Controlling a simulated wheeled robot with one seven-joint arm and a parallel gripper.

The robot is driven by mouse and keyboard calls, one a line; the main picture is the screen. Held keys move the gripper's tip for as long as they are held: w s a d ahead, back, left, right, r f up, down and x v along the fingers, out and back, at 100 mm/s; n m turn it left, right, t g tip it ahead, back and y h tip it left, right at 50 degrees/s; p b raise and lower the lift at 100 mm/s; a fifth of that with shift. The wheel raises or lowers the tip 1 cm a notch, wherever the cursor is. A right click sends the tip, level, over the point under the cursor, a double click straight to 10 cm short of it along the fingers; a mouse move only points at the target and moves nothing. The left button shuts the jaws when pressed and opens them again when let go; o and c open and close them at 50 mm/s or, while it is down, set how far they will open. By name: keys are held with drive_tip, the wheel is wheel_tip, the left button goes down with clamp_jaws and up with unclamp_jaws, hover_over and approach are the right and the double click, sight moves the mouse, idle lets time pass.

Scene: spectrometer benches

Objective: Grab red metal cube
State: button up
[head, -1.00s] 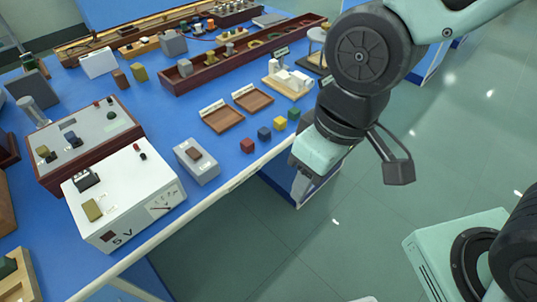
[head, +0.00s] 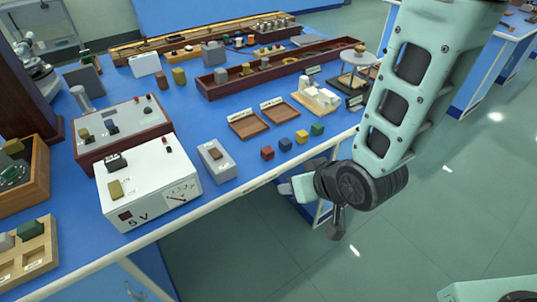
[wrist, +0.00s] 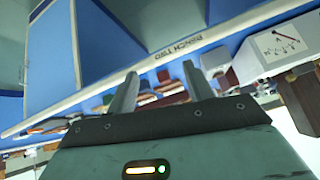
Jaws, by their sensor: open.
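The red metal cube (head: 267,153) sits on the blue bench near its front edge, left end of a short row with a blue cube (head: 285,144), a yellow cube (head: 301,136) and a green cube (head: 317,129). My gripper (head: 284,188) is in front of the bench edge, below and slightly right of the red cube in the head view, apart from it. In the wrist view my gripper (wrist: 162,84) has its two fingers spread with nothing held between them.
A grey box (head: 217,161) stands left of the cubes, and a white 5 V supply (head: 150,182) further left. Two shallow wooden trays (head: 248,125) lie behind. The bench's pale front edge (head: 235,190) lies near my gripper. Open floor is at the right.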

drive_tip(key=w+a+f+n+t+y+b, duration=0.1)
drive_tip(key=w+f+n+t+y+b, duration=0.1)
drive_tip(key=w+f+t+y+b, duration=0.2)
drive_tip(key=w+f+t+b, duration=0.1)
drive_tip(key=w+t+b, duration=0.2)
drive_tip(key=b, duration=0.4)
drive_tip(key=shift+a+f+n+y+b, duration=0.2)
drive_tip(key=shift+f+n+y+b, duration=0.1)
drive_tip(key=shift+y+b, duration=0.1)
drive_tip(key=b, duration=0.5)
drive_tip(key=shift+w+a, duration=0.1)
drive_tip(key=shift+w, duration=0.25)
